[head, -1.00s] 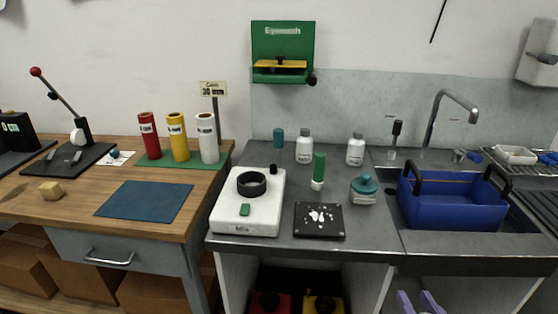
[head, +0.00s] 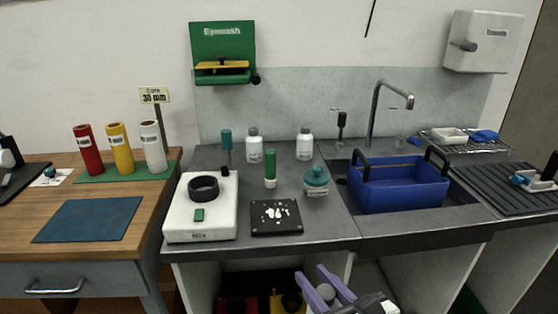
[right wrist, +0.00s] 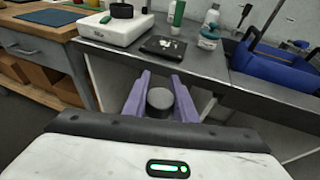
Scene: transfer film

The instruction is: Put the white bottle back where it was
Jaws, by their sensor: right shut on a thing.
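My right gripper (head: 329,288) has purple fingers and is low in front of the counter, below its front edge. It is shut on a round, grey-topped thing (right wrist: 160,99), seen nearly end-on in the right wrist view; its body is mostly hidden, so I cannot tell if it is a white bottle. Two white bottles with grey caps stand upright at the back of the counter, a left one (head: 254,146) and a right one (head: 305,145). My left gripper is not in view.
The grey counter (head: 340,232) holds a white scale (head: 221,219), a black plate (head: 276,229), a green tube (head: 270,167), a teal-topped jar (head: 316,182) and a blue crate (head: 400,195) in the sink. A white roll (head: 153,148) stands on the wooden bench.

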